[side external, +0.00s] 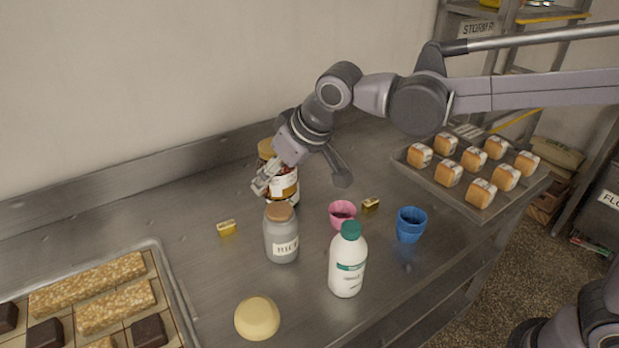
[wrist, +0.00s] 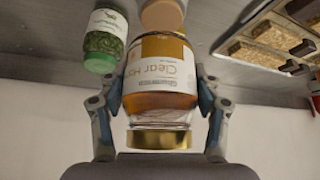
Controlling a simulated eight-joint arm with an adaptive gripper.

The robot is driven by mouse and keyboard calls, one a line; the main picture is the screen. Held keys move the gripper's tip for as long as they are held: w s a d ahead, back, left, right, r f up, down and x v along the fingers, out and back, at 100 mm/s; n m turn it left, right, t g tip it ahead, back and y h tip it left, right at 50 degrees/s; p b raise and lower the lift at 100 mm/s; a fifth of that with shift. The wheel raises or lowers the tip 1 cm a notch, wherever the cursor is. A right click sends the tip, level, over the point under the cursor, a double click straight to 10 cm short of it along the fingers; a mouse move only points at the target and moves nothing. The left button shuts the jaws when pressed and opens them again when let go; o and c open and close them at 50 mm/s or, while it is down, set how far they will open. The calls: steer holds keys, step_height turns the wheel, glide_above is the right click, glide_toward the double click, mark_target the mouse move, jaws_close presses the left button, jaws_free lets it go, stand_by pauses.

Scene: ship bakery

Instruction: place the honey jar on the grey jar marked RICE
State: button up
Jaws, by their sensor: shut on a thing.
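The honey jar (side external: 286,184), amber with a white label, is between the fingers of my gripper (side external: 267,181). In the wrist view the honey jar (wrist: 160,78) fills the middle with its gold lid at the bottom, and my gripper (wrist: 160,108) is shut on it from both sides. The grey jar marked RICE (side external: 282,240), with a brown lid, stands upright on the counter, just in front of and below the honey jar in the side view. I cannot tell the exact gap between the two jars.
A white bottle (side external: 347,268), pink cup (side external: 342,213), blue cup (side external: 411,225) and yellow round thing (side external: 257,318) stand around the RICE jar. Trays of bars (side external: 165,268) and small loaves (side external: 431,181) flank the counter. A green jar (wrist: 104,42) shows in the wrist view.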

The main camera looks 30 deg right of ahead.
steer(key=shift+a+f, duration=0.1)
steer(key=shift+f, duration=1.95)
steer(key=shift+f, duration=0.1)
steer(key=o, duration=1.6)
steer(key=shift+f, duration=0.1)
steer(key=shift+o, duration=0.2)
